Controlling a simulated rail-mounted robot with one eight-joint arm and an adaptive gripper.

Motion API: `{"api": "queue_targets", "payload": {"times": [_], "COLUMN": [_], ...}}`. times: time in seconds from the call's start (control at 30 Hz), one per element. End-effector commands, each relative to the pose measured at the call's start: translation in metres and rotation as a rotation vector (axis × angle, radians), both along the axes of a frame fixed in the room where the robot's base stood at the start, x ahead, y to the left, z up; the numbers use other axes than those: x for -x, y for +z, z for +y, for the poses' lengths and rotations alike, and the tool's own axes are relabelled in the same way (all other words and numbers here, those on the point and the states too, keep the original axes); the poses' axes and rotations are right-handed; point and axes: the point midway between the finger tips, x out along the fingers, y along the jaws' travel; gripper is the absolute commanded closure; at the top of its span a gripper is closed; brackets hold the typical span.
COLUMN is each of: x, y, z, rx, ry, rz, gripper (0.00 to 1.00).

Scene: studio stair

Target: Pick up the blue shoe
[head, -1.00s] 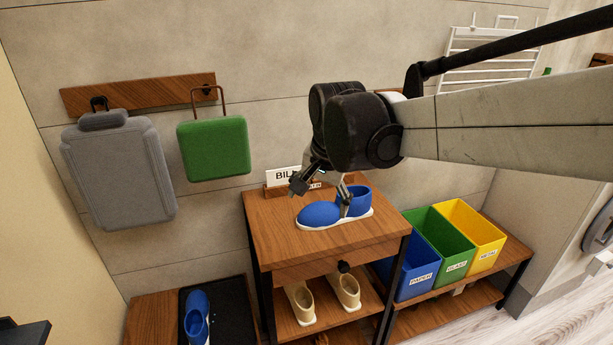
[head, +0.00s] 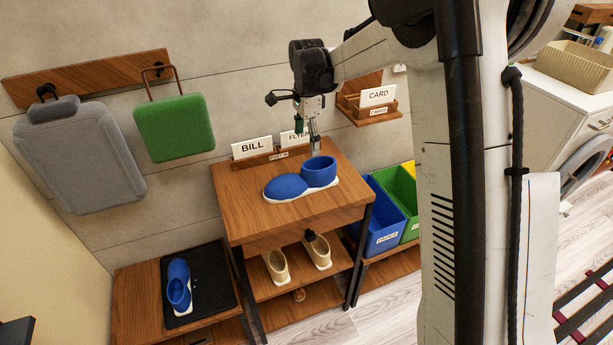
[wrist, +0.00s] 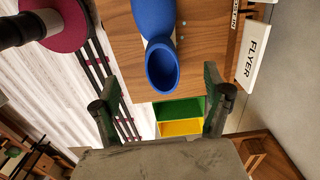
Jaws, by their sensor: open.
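A blue shoe (head: 287,187) with a white sole lies on top of the wooden cabinet (head: 241,211), its open heel end to the right. The wrist view shows its dark opening and blue rim (wrist: 162,68) ahead of the fingers. A second blue shoe (head: 178,284) sits on the black tray (head: 208,304) at lower left. My gripper (head: 313,143) points down at the heel end of the cabinet-top shoe. In the wrist view its fingers (wrist: 160,98) are spread with nothing between them. Whether a finger touches the shoe I cannot tell.
A post holder (head: 259,160) with BILL and FLYER cards stands behind the shoe; the FLYER card (wrist: 254,56) is near one finger. Beige shoes (head: 276,266) are on the shelf below. Blue and green bins (head: 384,222) stand to the right. A green bag (head: 175,129) hangs on the wall.

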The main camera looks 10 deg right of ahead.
Motion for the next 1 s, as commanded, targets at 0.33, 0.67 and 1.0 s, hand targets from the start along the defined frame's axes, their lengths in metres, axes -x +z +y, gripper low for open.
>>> {"api": "queue_targets", "payload": {"times": [0.33,0.67,1.0], "x": [-0.002,-0.001,0.000], "y": [-0.050,-0.086,-0.123], "z": [0.000,0.000,-0.001], "rx": [0.000,0.000,0.000], "ry": [-0.007,-0.006,-0.006], "rz": [0.003,0.003,0.002], "gripper": [0.19,0.19,0.19]}}
